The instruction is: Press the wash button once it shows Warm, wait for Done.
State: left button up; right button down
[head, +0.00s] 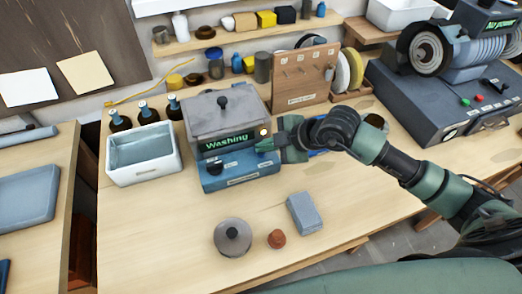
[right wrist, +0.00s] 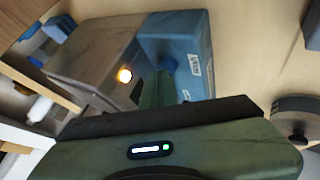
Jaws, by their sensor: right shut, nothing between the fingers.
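The washer (head: 225,130) is a grey lidded box on a blue base, on the bench. Its display (head: 226,141) reads "Washing" in green, and a small light (head: 264,133) on its front glows orange. The right wrist view also shows the washer's blue side (right wrist: 180,35) and the lit lamp (right wrist: 124,75). My right gripper (head: 264,147) is shut and empty at the right end of the washer's front. In the right wrist view its fingers (right wrist: 160,88) reach to a blue knob-like button (right wrist: 168,64); I cannot tell if they touch. My left gripper is not in view.
A white-rimmed basin (head: 143,153) and several dark bottles (head: 120,121) stand left of the washer. A grinder (head: 450,80) marked "No power" stands right.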

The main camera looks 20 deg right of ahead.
aim_at(265, 153)
dwell(0.3)
jog(key=shift+r+p, duration=0.8)
jog(key=shift+r, duration=0.05)
jog(key=shift+r, duration=0.1)
notch_tip(265, 153, up, 5)
jog(key=p, duration=0.4)
dwell(0.7)
